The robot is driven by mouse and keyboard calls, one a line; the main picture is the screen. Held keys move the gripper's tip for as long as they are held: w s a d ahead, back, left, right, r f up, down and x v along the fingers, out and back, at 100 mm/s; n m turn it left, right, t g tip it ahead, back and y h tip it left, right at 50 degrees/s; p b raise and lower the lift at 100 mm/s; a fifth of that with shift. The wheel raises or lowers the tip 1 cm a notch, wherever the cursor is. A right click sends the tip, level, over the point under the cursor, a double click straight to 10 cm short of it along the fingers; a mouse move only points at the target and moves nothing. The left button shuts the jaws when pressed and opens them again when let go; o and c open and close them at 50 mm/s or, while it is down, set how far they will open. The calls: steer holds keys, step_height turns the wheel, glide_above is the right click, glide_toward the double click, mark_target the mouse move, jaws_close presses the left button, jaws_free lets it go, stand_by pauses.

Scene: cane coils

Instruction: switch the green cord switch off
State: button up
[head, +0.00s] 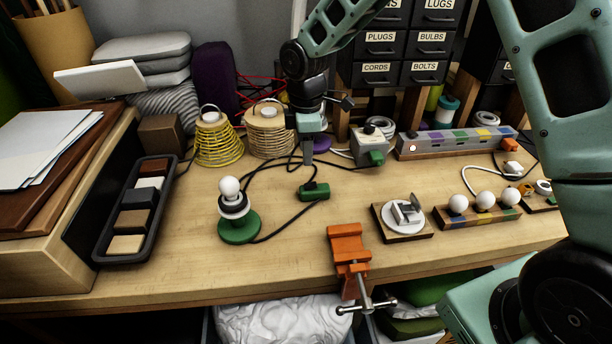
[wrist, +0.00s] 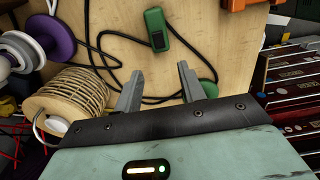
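The green cord switch (head: 314,192) lies on the bench top, in line with a black cord. In the wrist view the switch (wrist: 157,27) shows a dark rocker on its face; which way it is set, I cannot tell. A lamp with a green round base (head: 239,228) and a white bulb (head: 229,187) stands to its left, with a black cord at its base. I cannot tell whether the bulb is lit. My gripper (head: 308,158) points down above the bench, behind the switch. In the wrist view my gripper (wrist: 158,78) has its fingers apart with nothing between them.
An orange clamp (head: 348,246) sits at the front edge. Cane coils (head: 219,142) stand at the back left. A grey box with a green part (head: 370,146), a power strip (head: 455,142) and a round switch on a wooden plate (head: 403,219) are to the right. Black cords loop around the switch.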

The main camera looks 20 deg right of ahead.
mark_target(306, 186)
step_height(306, 186, down, 10)
steer(key=shift+r+p, duration=0.15)
steer(key=shift+p, duration=0.7)
jaws_close()
